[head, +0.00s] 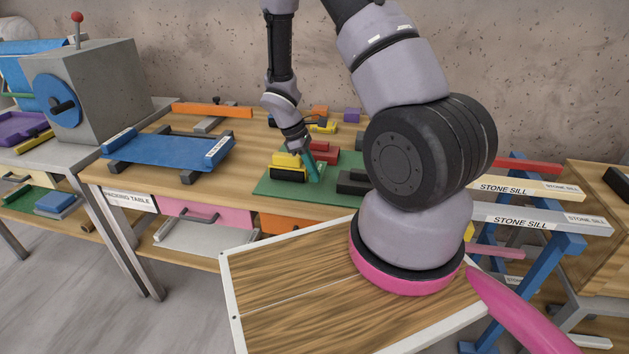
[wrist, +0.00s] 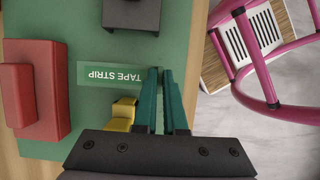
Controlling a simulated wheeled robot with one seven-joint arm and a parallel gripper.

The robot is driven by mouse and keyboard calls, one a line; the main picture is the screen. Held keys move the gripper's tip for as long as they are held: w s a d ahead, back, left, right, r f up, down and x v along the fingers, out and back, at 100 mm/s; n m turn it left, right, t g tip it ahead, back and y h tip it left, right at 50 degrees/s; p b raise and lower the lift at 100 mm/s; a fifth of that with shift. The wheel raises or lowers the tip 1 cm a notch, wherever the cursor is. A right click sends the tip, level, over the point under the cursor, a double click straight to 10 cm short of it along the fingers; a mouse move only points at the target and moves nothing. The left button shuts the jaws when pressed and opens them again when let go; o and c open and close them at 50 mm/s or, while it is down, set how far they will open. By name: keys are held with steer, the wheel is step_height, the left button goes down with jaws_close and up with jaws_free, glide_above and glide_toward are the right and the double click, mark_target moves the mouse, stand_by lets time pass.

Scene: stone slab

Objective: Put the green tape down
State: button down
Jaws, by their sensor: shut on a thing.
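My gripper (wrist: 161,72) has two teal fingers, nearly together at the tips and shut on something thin. The green tape is hard to tell apart from the teal fingers and is mostly hidden between them. In the head view my gripper (head: 314,178) points down over the green mat (head: 267,188) on the wooden table. In the wrist view the fingertips are just right of a "TAPE STRIP" label (wrist: 115,75) on the mat, close to the mat's edge. I cannot tell whether the tips touch the mat.
A yellow block (head: 287,160), a red block (head: 327,152) and a dark block (head: 352,182) stand close around my gripper on the mat. A blue tray-like piece (head: 165,150) lies left on the table. Pink rails (wrist: 262,70) show right in the wrist view.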

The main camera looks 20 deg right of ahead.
steer(key=shift+f, duration=1.7)
steer(key=shift+f, duration=0.15)
steer(key=c, duration=1)
jaws_free()
